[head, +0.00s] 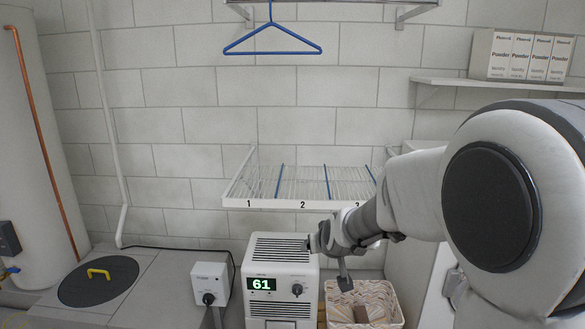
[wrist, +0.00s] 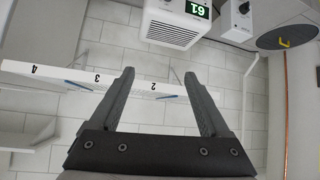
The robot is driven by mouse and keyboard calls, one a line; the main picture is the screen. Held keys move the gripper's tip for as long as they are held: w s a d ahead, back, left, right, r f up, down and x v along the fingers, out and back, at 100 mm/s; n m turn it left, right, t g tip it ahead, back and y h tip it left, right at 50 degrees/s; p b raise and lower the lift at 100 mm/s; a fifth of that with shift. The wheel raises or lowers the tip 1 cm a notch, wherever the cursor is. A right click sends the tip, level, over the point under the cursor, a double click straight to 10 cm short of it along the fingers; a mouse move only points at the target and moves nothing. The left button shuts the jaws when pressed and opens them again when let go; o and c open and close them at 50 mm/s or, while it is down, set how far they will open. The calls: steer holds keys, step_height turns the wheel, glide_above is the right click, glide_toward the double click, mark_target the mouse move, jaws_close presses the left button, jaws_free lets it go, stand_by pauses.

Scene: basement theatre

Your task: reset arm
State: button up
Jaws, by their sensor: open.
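My gripper (wrist: 158,100) shows in the wrist view with its two dark fingers spread wide apart and nothing between them. In the head view my arm reaches in from the right, and my gripper (head: 343,268) hangs in front of the wall, near the right side of the white dehumidifier-like unit (head: 272,255). I cannot tell from the head view whether it touches anything. The white wire rack (head: 290,203) with numbered front edge is above and behind it. In the wrist view the rack (wrist: 60,71) appears upside down beyond the fingers.
A blue hanger (head: 272,40) hangs from the upper shelf. Powder boxes (head: 522,55) sit on a right-hand shelf (head: 500,84). At left are a control box (head: 210,282), a round dark lid (head: 98,282) with yellow handle, and a tank (head: 40,150).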

steer(key=s+d+r+m+g+h, duration=0.1)
steer(key=s+d+r+g, duration=0.2)
steer(key=s, duration=1.3)
steer(key=s+d+r+m+g, duration=0.1)
steer(key=s+d+r, duration=0.25)
steer(key=s, duration=1.25)
step_height(320, 180, up, 28)
steer(key=d+p, duration=0.1)
steer(key=p, duration=2.7)
steer(key=shift+p, duration=0.3)
steer(key=shift+s, duration=0.1)
